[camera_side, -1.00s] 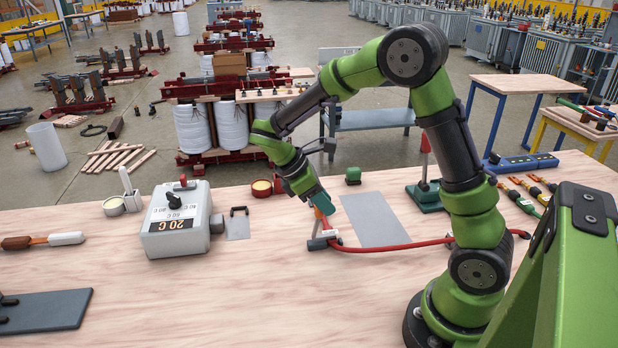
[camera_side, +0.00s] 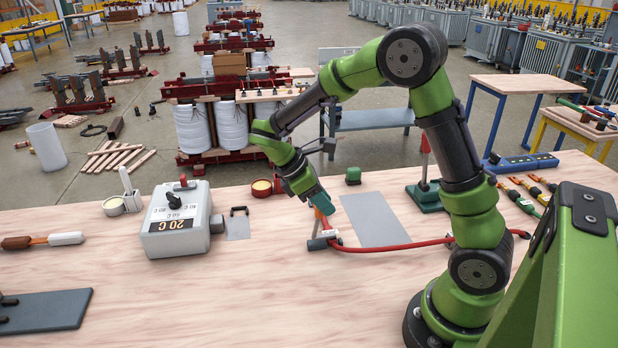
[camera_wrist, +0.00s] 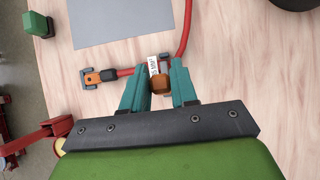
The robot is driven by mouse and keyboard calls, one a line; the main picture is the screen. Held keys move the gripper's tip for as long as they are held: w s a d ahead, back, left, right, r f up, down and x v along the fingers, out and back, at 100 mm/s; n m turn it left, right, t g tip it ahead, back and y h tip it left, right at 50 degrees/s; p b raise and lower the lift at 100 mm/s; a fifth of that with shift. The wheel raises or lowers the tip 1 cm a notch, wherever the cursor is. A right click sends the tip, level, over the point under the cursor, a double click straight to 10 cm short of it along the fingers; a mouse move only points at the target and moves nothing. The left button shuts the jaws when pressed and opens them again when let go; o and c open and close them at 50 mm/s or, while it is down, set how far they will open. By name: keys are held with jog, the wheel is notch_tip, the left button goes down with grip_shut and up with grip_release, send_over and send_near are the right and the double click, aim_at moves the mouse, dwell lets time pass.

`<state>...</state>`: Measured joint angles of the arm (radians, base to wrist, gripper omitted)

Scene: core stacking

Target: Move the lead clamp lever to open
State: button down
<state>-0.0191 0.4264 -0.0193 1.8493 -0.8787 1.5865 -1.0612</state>
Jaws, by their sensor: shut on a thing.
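In the side view my gripper (camera_side: 321,205) points down at the near end of a red lead (camera_side: 395,246) on the bench. In the wrist view its teal fingers (camera_wrist: 160,90) are shut around an orange block (camera_wrist: 160,87), which seems to be the clamp lever. A white label (camera_wrist: 153,66) lies just beyond the block. A short red stretch runs left to an orange and grey end piece (camera_wrist: 92,78). A dark grey piece (camera_side: 318,243) rests by the label in the side view. The fingers partly hide the lever, so its angle is unclear.
A grey sheet (camera_side: 376,220) lies right of my gripper. A green-based stand with a red handle (camera_side: 425,165) is behind it. A grey box marked 20 C (camera_side: 175,222) and a red-rimmed roll (camera_side: 262,188) are to the left. The front middle of the bench is clear.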

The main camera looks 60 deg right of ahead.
jog(key=shift+w+a+r, duration=0.15)
jog(key=shift+w+a, duration=1)
jog(key=shift+a, duration=0.05)
jog(key=shift+w+a, duration=0.1)
jog(key=shift+w, duration=0.05)
jog(key=shift+w+a+f, duration=0.2)
jog(key=shift+w+a, duration=0.3)
jog(key=shift+a, duration=0.05)
jog(key=shift+w+a+f, duration=0.15)
jog(key=shift+w+a, duration=0.3)
jog(key=shift+a, duration=0.05)
jog(key=shift+w+a+f, duration=0.75)
jog(key=shift+w+a, duration=0.2)
jog(key=shift+a, duration=0.05)
jog(key=shift+f, duration=0.1)
